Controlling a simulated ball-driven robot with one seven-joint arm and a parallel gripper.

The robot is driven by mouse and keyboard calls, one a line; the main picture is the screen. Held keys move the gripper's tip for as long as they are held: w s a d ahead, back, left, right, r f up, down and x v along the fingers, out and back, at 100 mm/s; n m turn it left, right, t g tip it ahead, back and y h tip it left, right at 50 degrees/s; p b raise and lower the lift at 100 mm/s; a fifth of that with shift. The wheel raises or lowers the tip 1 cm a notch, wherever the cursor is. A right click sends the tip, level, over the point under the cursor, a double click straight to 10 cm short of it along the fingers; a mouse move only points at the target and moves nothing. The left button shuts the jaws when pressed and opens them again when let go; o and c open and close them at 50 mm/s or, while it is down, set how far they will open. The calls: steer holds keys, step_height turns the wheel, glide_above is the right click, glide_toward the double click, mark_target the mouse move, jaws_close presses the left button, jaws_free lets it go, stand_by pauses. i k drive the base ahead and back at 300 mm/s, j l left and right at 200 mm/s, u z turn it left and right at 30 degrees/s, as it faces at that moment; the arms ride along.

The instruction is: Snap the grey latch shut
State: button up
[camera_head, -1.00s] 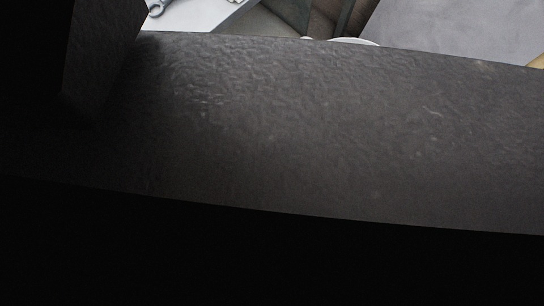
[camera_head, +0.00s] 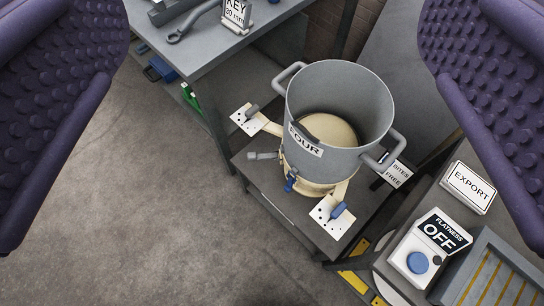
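Two small grey parts could be the grey latch. One is a grey lever (camera_head: 251,112) on a white plate (camera_head: 243,121) with dark holes, joined to a cream arm left of a grey pot (camera_head: 356,95). The other is a short grey piece (camera_head: 262,156) at the pot's lower left. I cannot tell whether either is open or shut.
The pot stands on a dark table (camera_head: 270,184); a blue part (camera_head: 291,180) sits at its base. A workbench (camera_head: 200,50) with a wrench (camera_head: 190,24) is behind left. A white box marked OFF (camera_head: 416,255) is at lower right. The floor at left is clear.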

mark_target(250, 155)
steer(key=i+j+u, duration=0.1)
steer(key=i, duration=0.25)
steer(key=i+j, duration=0.3)
steer(key=i+j+u, duration=0.15)
steer(key=i, duration=0.3)
